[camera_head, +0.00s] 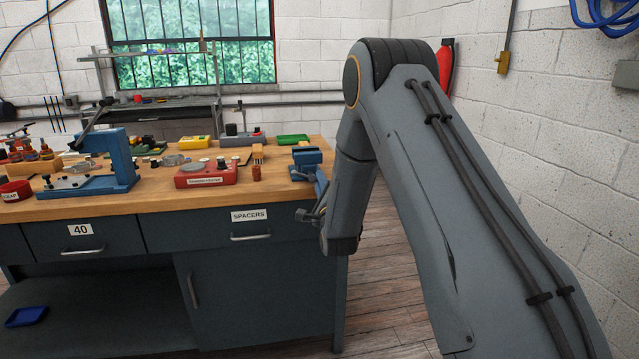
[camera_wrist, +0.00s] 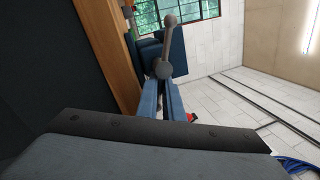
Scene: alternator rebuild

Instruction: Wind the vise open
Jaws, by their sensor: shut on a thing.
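The blue vise (camera_head: 308,158) is mounted at the right end of the wooden bench. In the wrist view its blue body (camera_wrist: 178,55) lies just beyond my fingertips. The grey vise handle (camera_wrist: 168,38) is a bar with rounded ends, standing nearly upright in the wrist view; it also shows at the bench's front right corner in the head view (camera_head: 308,214). My gripper (camera_wrist: 161,86) is shut on the handle near its lower end in the wrist view. My arm hides part of the vise area in the head view, and the jaw gap cannot be made out.
The bench top (camera_head: 150,202) holds a blue press (camera_head: 118,160), a red box (camera_head: 205,174) and a green tray (camera_head: 292,139). Drawers sit below, one labelled SPACERS (camera_head: 249,225). The floor (camera_head: 390,290) right of the bench is clear beside my arm.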

